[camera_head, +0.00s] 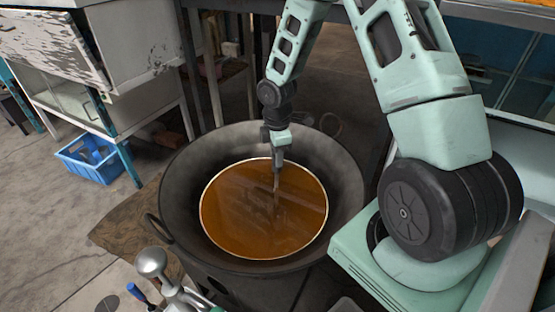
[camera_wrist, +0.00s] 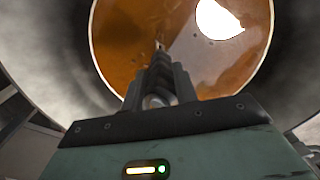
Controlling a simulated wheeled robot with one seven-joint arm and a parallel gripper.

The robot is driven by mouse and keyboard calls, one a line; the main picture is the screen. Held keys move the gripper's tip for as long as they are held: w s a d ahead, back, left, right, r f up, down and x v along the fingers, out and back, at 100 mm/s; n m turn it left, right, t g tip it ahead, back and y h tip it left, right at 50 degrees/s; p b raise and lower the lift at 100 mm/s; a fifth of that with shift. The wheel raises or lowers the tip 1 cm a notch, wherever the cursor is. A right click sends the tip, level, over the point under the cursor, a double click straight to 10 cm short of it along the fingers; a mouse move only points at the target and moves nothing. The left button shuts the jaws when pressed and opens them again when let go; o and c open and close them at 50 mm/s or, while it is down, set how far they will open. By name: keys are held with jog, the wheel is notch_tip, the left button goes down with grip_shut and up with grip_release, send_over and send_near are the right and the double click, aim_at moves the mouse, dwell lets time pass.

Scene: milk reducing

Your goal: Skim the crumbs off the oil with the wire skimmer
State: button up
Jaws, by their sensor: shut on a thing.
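A wide dark wok (camera_head: 345,190) holds a round pool of brown-orange oil (camera_head: 235,210), which also fills the top of the wrist view (camera_wrist: 120,40). My gripper (camera_head: 278,160) points down over the middle of the oil, inside the wok's rim. It is shut on a thin stem, seemingly the handle of the wire skimmer (camera_head: 276,195), which runs down to the oil. The skimmer's mesh head does not show. In the wrist view my gripper's fingers (camera_wrist: 160,75) are close together in front of the oil. Crumbs are too small to make out surely; a few faint dark specks show.
The wok has a loop handle (camera_head: 158,228) at left. A metal knob-topped thing (camera_head: 151,263) and a blue-handled tool (camera_head: 138,292) lie at the lower left. A blue crate (camera_head: 90,160) is on the floor under a worn white cabinet. A bright reflection lies on the oil.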

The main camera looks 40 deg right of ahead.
jog(key=shift+w+d, duration=0.3)
jog(key=shift+w, duration=0.1)
notch_tip(320, 180, up, 7)
jog(key=p, duration=0.6)
jog(key=shift+f+p, duration=0.2)
jog(key=shift+p, duration=0.2)
jog(key=shift+w, duration=0.1)
